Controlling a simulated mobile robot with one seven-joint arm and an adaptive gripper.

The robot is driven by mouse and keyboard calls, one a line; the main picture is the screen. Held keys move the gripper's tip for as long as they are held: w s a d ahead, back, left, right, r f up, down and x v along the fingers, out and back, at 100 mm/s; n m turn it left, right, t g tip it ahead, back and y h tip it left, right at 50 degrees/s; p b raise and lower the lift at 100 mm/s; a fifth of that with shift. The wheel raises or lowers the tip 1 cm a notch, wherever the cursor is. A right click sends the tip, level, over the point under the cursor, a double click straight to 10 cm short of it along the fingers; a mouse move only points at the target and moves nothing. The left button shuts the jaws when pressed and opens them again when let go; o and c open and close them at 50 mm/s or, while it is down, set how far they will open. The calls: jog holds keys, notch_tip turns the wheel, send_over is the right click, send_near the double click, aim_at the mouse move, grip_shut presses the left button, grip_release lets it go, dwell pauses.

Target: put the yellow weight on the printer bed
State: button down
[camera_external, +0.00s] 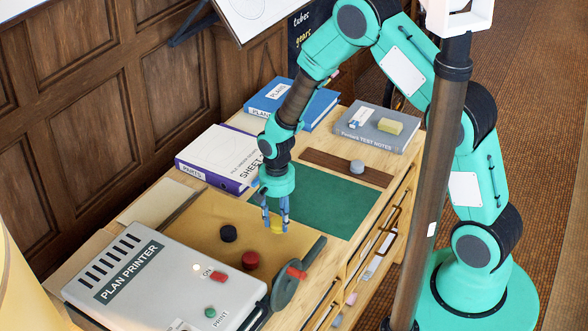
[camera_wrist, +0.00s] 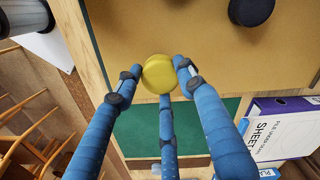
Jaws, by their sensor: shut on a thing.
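The yellow weight (camera_external: 277,226) is a small round disc between the fingertips of my gripper (camera_external: 275,222). In the wrist view, the yellow weight (camera_wrist: 159,74) is gripped by three blue fingers (camera_wrist: 157,80). It appears over the near edge of the tan printer bed (camera_external: 205,222), close to the green mat. The bed also shows in the wrist view (camera_wrist: 180,30). I cannot tell whether the weight touches the surface below.
The plan printer (camera_external: 165,275) stands at the front left, with a dark lever-like tool (camera_external: 290,282) beside it. The green mat (camera_external: 325,200) is clear. A grey weight (camera_external: 357,166) sits on a brown strip (camera_external: 325,160). Binders (camera_external: 222,150) and a grey book (camera_external: 375,130) lie behind.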

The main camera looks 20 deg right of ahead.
aim_at(275, 218)
jog(key=shift+w+a, duration=0.4)
jog(key=shift+w, duration=0.15)
jog(key=shift+f, duration=0.15)
jog(key=shift+f, duration=1.65)
jog(key=shift+f, duration=0.15)
jog(key=c, duration=1.1)
grip_release()
notch_tip(275, 218, up, 12)
jog(key=shift+r+p, duration=0.15)
jog(key=shift+p, duration=0.15)
